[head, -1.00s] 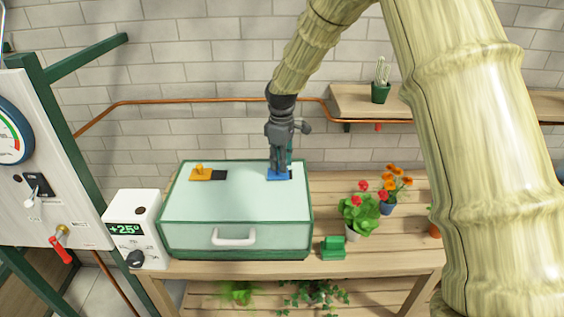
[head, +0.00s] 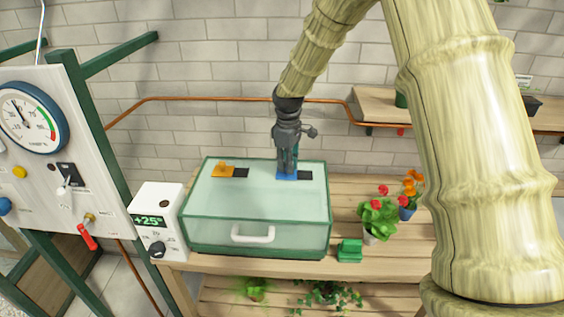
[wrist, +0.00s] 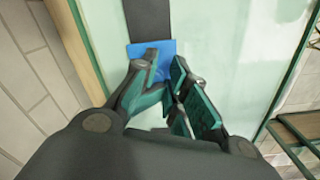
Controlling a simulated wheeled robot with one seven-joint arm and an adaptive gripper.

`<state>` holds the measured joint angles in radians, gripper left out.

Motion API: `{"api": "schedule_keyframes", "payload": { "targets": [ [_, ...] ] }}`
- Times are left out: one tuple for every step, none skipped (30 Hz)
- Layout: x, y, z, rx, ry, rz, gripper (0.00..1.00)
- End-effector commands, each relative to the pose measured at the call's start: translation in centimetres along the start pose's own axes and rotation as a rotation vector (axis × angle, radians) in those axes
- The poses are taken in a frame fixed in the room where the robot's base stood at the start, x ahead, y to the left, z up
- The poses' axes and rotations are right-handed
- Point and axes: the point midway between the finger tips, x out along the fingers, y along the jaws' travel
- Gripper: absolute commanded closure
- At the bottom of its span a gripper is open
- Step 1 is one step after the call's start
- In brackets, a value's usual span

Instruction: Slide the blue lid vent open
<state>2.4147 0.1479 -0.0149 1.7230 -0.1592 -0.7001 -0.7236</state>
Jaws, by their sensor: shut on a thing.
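The blue lid vent (head: 286,178) is a flat slider near the back right of the pale glass lid (head: 255,192) of a green-framed box. A dark opening (head: 306,175) shows just right of it. My gripper (head: 287,168) points down onto the vent, shut on its handle, which the fingers hide. In the wrist view, the blue plate (wrist: 168,47) lies under the fingertips of my gripper (wrist: 164,70), with a dark strip (wrist: 148,18) beyond it. An orange vent (head: 222,171) sits at the lid's back left, with a dark opening (head: 241,173) on its right.
A white box with a +25° display (head: 158,220) stands left of the glass box. A green block (head: 350,250) and potted flowers (head: 378,218) are on the bench to the right. A white panel with a gauge (head: 30,118) is at far left. A brick wall is behind.

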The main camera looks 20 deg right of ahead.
Motion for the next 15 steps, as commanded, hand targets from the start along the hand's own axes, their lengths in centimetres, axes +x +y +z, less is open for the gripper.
{"api": "schedule_keyframes", "payload": {
  "targets": [
    [0.38,-0.15,-0.43,-0.003,0.005,0.001,1.00],
    [0.36,-0.15,-0.49,-0.004,0.006,0.001,1.00],
    [0.33,-0.16,-0.57,-0.005,0.007,0.002,1.00],
    [0.30,-0.17,-0.63,-0.005,0.007,0.002,0.80],
    [0.28,-0.17,-0.68,-0.006,0.008,0.002,0.75],
    [0.24,-0.18,-0.74,-0.006,0.009,0.003,0.67],
    [0.21,-0.19,-0.78,-0.007,0.009,0.003,0.62],
    [0.19,-0.19,-0.79,-0.007,0.009,0.003,0.57],
    [0.16,-0.16,-0.74,-0.006,0.009,0.003,0.57],
    [0.13,-0.12,-0.67,-0.005,0.009,0.004,0.57],
    [0.09,-0.07,-0.59,-0.004,0.009,0.004,0.57],
    [0.04,0.01,-0.46,-0.003,0.009,0.004,0.57],
    [0.01,0.06,-0.38,-0.002,0.009,0.004,0.57],
    [-0.03,0.11,-0.29,0.000,0.008,0.004,0.57],
    [-0.07,0.18,-0.18,0.001,0.008,0.005,0.57]
  ]
}}
